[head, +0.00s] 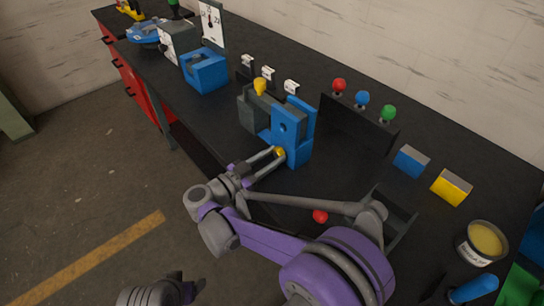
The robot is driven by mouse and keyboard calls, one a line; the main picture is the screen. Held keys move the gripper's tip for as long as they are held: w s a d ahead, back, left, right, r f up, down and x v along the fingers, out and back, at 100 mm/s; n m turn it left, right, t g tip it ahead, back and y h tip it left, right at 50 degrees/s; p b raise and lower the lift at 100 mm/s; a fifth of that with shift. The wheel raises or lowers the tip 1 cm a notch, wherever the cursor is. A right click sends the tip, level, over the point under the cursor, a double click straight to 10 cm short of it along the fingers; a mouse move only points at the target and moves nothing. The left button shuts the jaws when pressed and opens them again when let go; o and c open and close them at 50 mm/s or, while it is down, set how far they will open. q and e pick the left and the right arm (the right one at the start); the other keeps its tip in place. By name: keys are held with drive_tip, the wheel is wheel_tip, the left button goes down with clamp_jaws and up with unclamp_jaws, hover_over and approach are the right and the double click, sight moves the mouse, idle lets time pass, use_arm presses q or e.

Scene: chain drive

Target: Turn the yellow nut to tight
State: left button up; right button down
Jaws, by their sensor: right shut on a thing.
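The yellow nut (279,152) sits low on the front face of the blue block (292,130) of a fixture on the bench. My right gripper (277,155) reaches it from the front left and is shut on it; the fingertips cover part of it. A tightness mark is not readable from here. My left gripper (187,287) shows only in part at the bottom edge, far from the fixture, over the floor; its jaw state is unclear.
A dark stand with red, blue and green knobs (362,98) is to the right. Blue (411,160) and yellow (452,187) blocks, a tin (482,243) and a red ball (320,216) lie nearer the right front.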

drive_tip(key=c, duration=0.5)
unclamp_jaws()
